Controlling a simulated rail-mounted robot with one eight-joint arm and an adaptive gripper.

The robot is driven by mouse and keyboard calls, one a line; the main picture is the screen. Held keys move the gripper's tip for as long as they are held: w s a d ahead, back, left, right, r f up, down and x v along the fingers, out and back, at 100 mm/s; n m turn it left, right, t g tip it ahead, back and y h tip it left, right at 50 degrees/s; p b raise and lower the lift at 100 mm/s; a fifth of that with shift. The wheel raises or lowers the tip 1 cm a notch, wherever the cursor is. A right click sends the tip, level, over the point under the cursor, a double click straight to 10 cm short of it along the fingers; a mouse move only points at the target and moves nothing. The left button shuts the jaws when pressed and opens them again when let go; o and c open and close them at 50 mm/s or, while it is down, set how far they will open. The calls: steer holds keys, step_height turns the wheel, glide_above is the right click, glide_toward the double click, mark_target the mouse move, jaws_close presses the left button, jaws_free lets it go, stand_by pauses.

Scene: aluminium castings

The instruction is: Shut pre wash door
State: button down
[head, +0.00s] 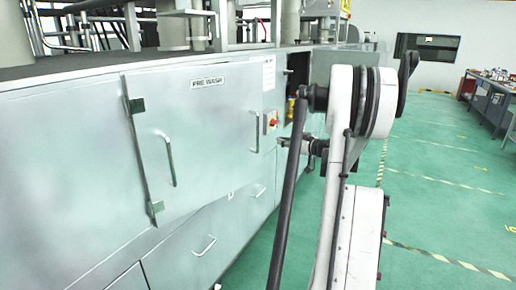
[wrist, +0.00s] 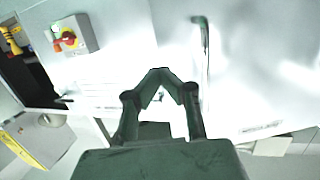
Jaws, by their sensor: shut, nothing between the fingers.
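The pre wash door (head: 210,130) is a silver panel with a "PRE WASH" label (head: 207,82) and dark hinges down its left edge. Its lower edge slopes differently from the cabinet below, so it looks ajar; the gap is unclear. A bar handle (head: 255,130) is near its right edge, another (head: 168,155) near the hinges. The right handle (wrist: 203,40) and door face (wrist: 265,70) show in the wrist view. My gripper (wrist: 160,71) is shut and empty, its tips apart from the handle in the picture. In the head view my gripper (head: 312,152) is right of the door.
A control box with a red knob (head: 271,121) is right of the door; it also shows in the wrist view (wrist: 70,38). A dark opening (head: 298,75) is further right. Drawers (head: 205,245) lie below.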

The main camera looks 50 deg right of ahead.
mark_target(261, 136)
steer(key=s+a+t+h, duration=0.1)
steer(key=s+a, duration=0.2)
steer(key=s, duration=0.1)
steer(key=w+d, duration=0.1)
steer(key=w, duration=0.8)
steer(key=w+d+b, duration=0.1)
steer(key=w, duration=0.4)
steer(key=shift+w+d+f, duration=0.15)
steer(key=shift+d, duration=0.2)
